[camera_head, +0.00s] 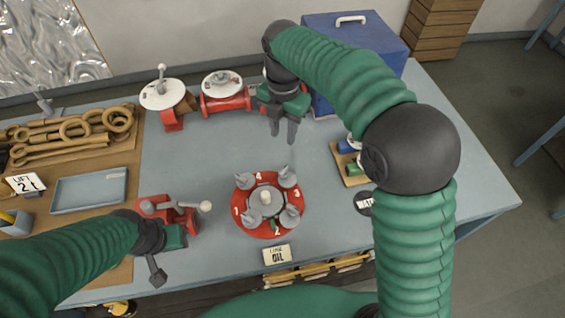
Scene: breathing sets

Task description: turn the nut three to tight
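A red round flange (267,232) with painted numbers lies on the blue-grey table, right of its middle front. Several grey pointed nuts stand around its grey hub (266,197). The number 3 is on the flange's right side, between an upper right nut (287,177) and a lower right nut (290,216); I cannot tell which is nut three. My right gripper (283,131) hangs above the table behind the flange, fingers down, slightly apart, nothing between them. My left gripper (157,272) is low at the front left, apart from the flange; its fingers are not clear.
A red vise-like tool (168,212) with a grey handle stands beside my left gripper. Red valves (228,103) stand at the back, with a blue box (365,40) behind right. A small sign (277,254) is in front of the flange. Wrenches (70,130) lie left.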

